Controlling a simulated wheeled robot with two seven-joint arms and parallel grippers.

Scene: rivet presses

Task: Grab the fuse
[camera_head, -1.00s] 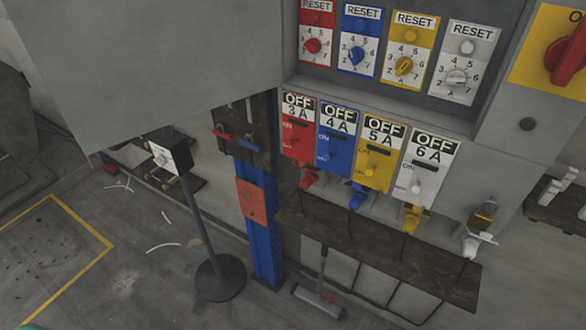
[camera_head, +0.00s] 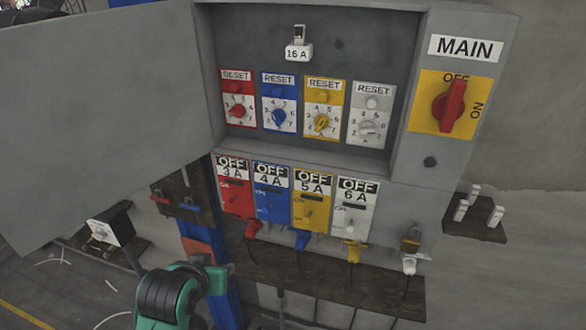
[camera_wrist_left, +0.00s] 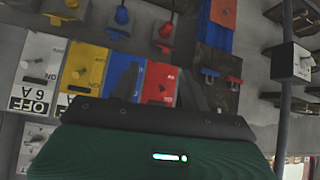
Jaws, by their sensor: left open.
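A small white fuse marked 16 A (camera_head: 299,47) sits high on the back wall of the open grey cabinet (camera_head: 388,60). Several pale, fuse-like pieces (camera_head: 463,208) stand on a dark wall shelf at the right. My left arm reaches into the bottom left of the head view, below the cabinet and well away from the 16 A fuse. In the left wrist view my left gripper (camera_wrist_left: 158,82) is open, with nothing between its dark fingers. The colored switches show beyond it. The 16 A fuse is not seen there. My right gripper is not in view.
The large cabinet door (camera_head: 110,110) hangs open at the left. A red MAIN knob (camera_head: 450,106) is at the right. RESET dials and OFF switches line the cabinet, with hanging plugs above a dark shelf (camera_head: 330,280).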

